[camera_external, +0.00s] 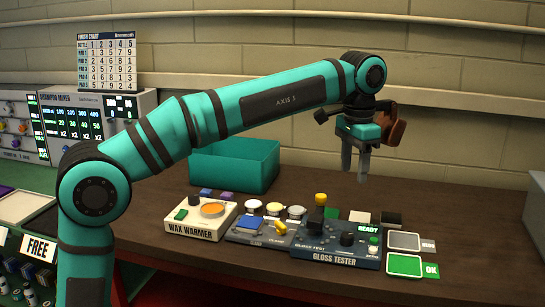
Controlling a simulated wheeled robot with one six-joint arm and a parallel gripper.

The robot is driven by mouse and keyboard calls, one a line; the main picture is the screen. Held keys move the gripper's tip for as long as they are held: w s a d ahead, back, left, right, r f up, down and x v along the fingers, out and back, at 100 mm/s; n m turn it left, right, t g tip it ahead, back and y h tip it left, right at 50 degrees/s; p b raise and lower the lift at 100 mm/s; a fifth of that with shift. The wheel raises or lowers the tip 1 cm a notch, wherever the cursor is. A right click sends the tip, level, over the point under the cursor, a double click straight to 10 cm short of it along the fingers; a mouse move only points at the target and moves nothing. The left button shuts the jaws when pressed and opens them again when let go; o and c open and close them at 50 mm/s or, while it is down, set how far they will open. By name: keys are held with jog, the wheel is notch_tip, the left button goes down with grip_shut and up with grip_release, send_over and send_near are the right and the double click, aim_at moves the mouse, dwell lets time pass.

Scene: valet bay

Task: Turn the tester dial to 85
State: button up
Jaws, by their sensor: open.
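The gloss tester (335,256) is a dark blue-grey box on the brown bench, right of centre. Its front reads GLOSS TESTER and a green READY label shows at its right. A black round knob (347,239), which looks like the dial, stands on its top right. Its setting is too small to read. A black block stands at the tester's back left. My gripper (360,178) points down above and behind the tester, apart from it, with its two grey fingers parted and nothing between them.
The wax warmer (199,217) stands left of the tester, with a blue unit (262,230) between them. Jars and a yellow-topped piece (321,199) stand behind. A teal bin (234,166) is at the back. Pads marked REDO and OK (405,265) lie to the right.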

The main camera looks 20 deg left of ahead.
aim_at(347, 234)
notch_tip(347, 234, down, 17)
jog(key=shift+f, duration=0.1)
dwell(0.5)
